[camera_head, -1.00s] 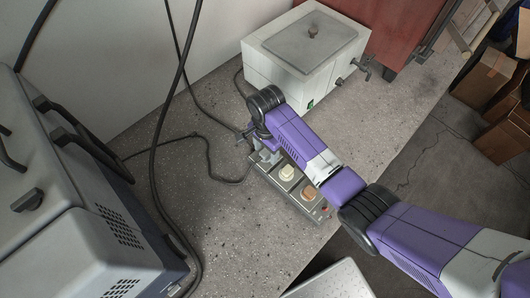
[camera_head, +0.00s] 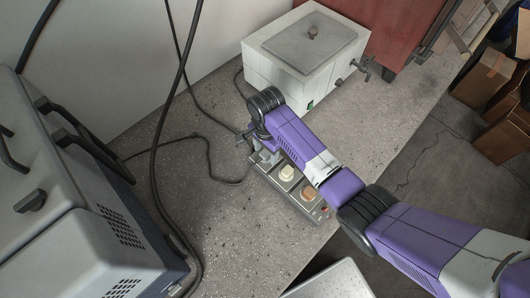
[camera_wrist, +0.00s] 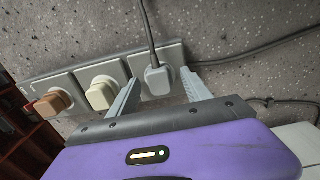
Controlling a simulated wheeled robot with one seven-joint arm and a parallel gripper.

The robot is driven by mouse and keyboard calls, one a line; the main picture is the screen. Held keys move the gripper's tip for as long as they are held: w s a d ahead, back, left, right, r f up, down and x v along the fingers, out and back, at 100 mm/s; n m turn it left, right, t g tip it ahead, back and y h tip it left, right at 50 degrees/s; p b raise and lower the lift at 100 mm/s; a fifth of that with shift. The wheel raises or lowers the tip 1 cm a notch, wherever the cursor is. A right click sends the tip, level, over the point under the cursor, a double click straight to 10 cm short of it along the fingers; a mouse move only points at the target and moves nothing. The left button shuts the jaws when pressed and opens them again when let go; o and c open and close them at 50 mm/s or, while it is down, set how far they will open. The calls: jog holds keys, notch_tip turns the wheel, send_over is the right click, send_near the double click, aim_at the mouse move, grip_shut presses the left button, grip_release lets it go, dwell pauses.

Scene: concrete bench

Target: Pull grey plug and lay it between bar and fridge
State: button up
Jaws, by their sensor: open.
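The grey plug (camera_wrist: 158,79) sits in the end socket of the grey socket bar (camera_wrist: 60,84), its cable running up out of the wrist view. My gripper (camera_wrist: 160,79) is open, with one finger on each side of the plug; I cannot tell whether they touch it. In the head view my gripper (camera_head: 256,142) hides the grey plug at the far end of the bar (camera_head: 317,213). A grey vented box with handles (camera_head: 75,215), apparently the fridge, stands at the left. Bare bench (camera_head: 225,215) lies between it and the bar.
A cream plug (camera_head: 287,173) and a brown plug (camera_head: 311,199) fill the other sockets. A white lidded box with a tap (camera_head: 275,72) stands behind. Black cables (camera_head: 157,150) hang near the fridge, and a thin cable (camera_head: 210,165) crosses the bench.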

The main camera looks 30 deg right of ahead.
aim_at(266, 152)
jog(key=shift+p, duration=0.3)
grip_shut()
dwell(0.4)
jog(key=shift+r, duration=0.15)
jog(key=shift+r+p, duration=2)
jog(key=shift+p, duration=0.25)
jog(key=shift+r, duration=0.85)
